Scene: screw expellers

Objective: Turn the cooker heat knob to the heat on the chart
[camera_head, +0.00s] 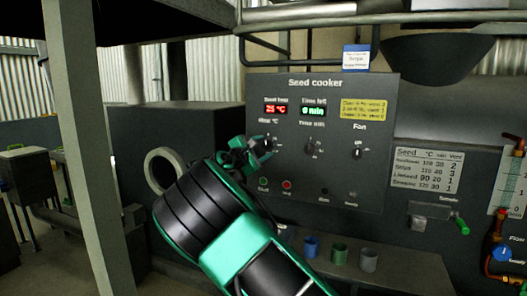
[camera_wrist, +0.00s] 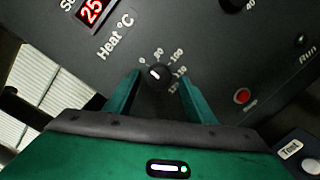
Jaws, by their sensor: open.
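The heat knob (camera_wrist: 157,74), round and black with a short white stripe, lies under the "Heat °C" label in the wrist view. Its scale runs from 0 to about 120; I cannot tell which mark the stripe points to. My gripper (camera_head: 263,146) is open at the left part of the seed cooker panel (camera_head: 330,190). In the wrist view its green fingers stand on either side of the knob, with contact unclear. The chart (camera_head: 428,169) on the right lists seeds with °C, min and vent. A card (camera_head: 356,58) above the panel seems to read "Soya"; its chart row looks like 110.
Displays show 25 °C (camera_head: 276,107) and 0 min (camera_head: 313,110). Time (camera_head: 311,148) and fan (camera_head: 357,152) knobs sit to the right. A red stop button (camera_wrist: 242,96) is near the right finger. Several cups (camera_head: 339,253) stand below the panel.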

